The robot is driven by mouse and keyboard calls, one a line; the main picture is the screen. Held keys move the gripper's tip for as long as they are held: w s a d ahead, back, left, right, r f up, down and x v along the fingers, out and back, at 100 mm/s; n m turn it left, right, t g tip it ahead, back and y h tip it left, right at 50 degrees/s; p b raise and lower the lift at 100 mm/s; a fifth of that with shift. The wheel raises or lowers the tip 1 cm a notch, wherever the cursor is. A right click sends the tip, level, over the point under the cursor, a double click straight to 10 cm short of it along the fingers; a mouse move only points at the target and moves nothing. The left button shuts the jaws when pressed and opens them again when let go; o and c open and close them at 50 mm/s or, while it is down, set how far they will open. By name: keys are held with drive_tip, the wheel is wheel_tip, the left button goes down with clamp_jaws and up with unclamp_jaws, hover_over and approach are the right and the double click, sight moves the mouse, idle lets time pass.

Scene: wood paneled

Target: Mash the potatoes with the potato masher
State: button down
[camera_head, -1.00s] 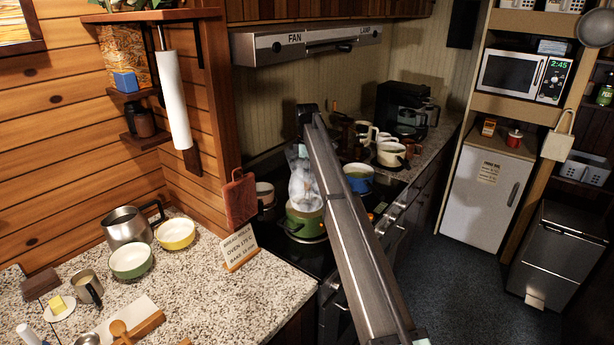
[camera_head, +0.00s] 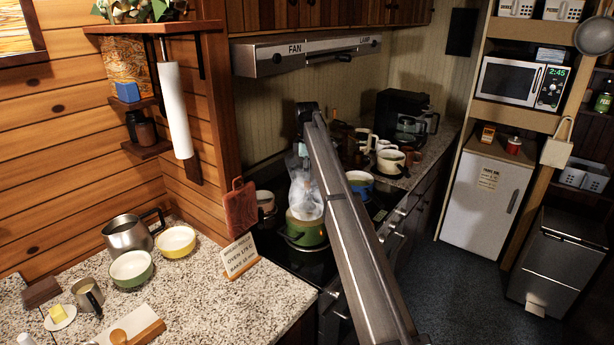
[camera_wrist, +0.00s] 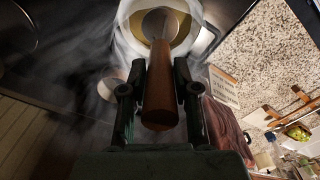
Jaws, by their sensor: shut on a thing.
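My gripper (camera_wrist: 159,88) is shut on the wooden handle of the potato masher (camera_wrist: 161,100). The handle points toward a round pot with a pale rim (camera_wrist: 122,14) at the top of the wrist view. In the camera_head view, a green pot (camera_head: 307,233) stands on the dark stove, with whitish steam above it. My arm reaches over the stove, and its end is just above this pot, partly veiled by steam.
A blue pot (camera_head: 360,184) is behind my arm on the stove. Cream pots (camera_head: 390,161) and a black coffee maker (camera_head: 400,112) stand farther back. A recipe card (camera_head: 240,257) and bowls (camera_head: 131,267) are on the left counter. A range hood (camera_head: 300,54) hangs above.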

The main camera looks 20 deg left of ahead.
drive_tip(key=shift+r+p, duration=0.7)
drive_tip(key=shift+r, duration=1.75)
